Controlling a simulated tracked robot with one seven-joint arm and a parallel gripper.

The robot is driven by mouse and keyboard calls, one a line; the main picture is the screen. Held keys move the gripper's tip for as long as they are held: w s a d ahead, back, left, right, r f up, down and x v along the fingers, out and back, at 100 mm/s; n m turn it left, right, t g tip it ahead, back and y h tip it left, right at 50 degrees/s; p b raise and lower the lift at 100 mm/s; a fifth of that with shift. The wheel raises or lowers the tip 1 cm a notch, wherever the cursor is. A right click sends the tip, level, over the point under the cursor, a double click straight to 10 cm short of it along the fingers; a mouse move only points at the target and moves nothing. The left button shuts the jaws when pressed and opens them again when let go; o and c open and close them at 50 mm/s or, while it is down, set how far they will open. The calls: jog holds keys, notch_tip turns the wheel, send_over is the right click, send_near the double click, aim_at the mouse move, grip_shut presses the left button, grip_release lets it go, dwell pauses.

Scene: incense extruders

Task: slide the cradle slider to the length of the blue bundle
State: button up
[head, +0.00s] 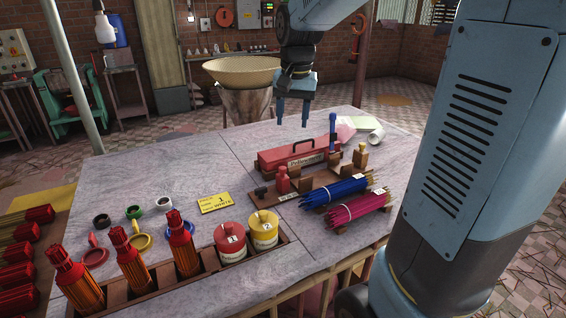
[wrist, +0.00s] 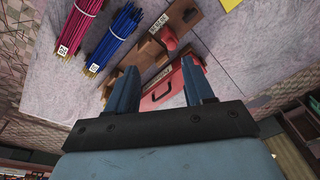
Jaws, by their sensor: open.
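The blue bundle (head: 335,191) of sticks lies on the table beside the wooden cradle board (head: 318,186), roughly along it. It also shows in the wrist view (wrist: 121,36). The board carries a red knob-like piece (head: 282,180) toward its left end and a wooden upright (head: 360,157) at its right end. I cannot tell for sure which piece is the slider. My gripper (head: 293,123) is open and empty, pointing down above the back of the table, behind the red box. In the wrist view its fingers (wrist: 160,65) stand apart, with the red box and board beyond them.
A red box (head: 296,158) with a handle stands just behind the board. A magenta bundle (head: 357,208) lies in front of the blue one. A yellow card (head: 214,202), red jar (head: 230,243) and yellow jar (head: 263,231) are to the left. The table's back left is clear.

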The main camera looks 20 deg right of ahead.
jog(key=m+g, duration=0.2)
send_near(282, 168)
notch_tip(282, 168, down, 8)
jog(key=shift+f, duration=0.25)
dwell(0.3)
jog(key=shift+c, duration=0.2)
grip_shut()
dwell(0.4)
